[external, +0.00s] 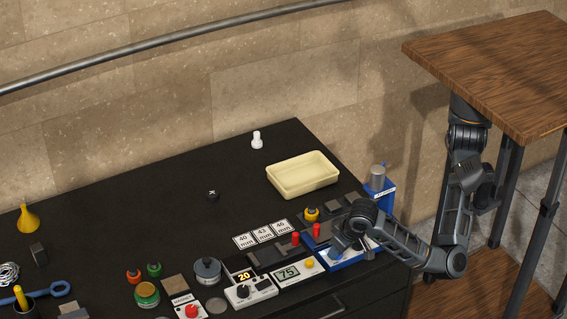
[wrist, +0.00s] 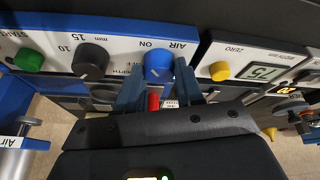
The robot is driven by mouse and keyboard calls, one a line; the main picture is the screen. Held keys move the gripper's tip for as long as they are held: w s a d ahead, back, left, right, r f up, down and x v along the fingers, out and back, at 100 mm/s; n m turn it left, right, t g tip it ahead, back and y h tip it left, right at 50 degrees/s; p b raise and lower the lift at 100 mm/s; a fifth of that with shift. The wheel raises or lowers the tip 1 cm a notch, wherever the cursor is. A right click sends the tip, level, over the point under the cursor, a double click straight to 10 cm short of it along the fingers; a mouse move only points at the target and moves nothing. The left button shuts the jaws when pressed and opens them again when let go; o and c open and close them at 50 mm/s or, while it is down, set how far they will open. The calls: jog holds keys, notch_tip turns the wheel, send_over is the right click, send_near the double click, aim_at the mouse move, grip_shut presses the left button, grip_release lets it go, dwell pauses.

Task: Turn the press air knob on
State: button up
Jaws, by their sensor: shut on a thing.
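The blue air knob (wrist: 158,64) sits on the white press panel (wrist: 120,43), under the upside-down words AIR and ON in the wrist view. My gripper (wrist: 160,76) has one finger on each side of the knob and is shut on it. In the external view my gripper (external: 343,246) is at the blue-and-white press (external: 349,261) near the table's front edge. The knob is hidden there by my gripper. A white pointer line shows on the knob's edge in the wrist view.
On the same panel are a black knob (wrist: 90,61) and a green button (wrist: 29,60). A gauge with a yellow button (wrist: 220,71) stands beside the press. Red-topped pieces (external: 316,230) and a cream tray (external: 303,175) are close by. The table's back middle is mostly clear.

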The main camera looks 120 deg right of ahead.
jog(key=o, duration=1)
jog(key=shift+o, duration=0.2)
jog(key=shift+r, duration=0.1)
jog(key=p+v, duration=0.7)
jog(key=shift+r, duration=0.3)
jog(key=shift+a, duration=0.1)
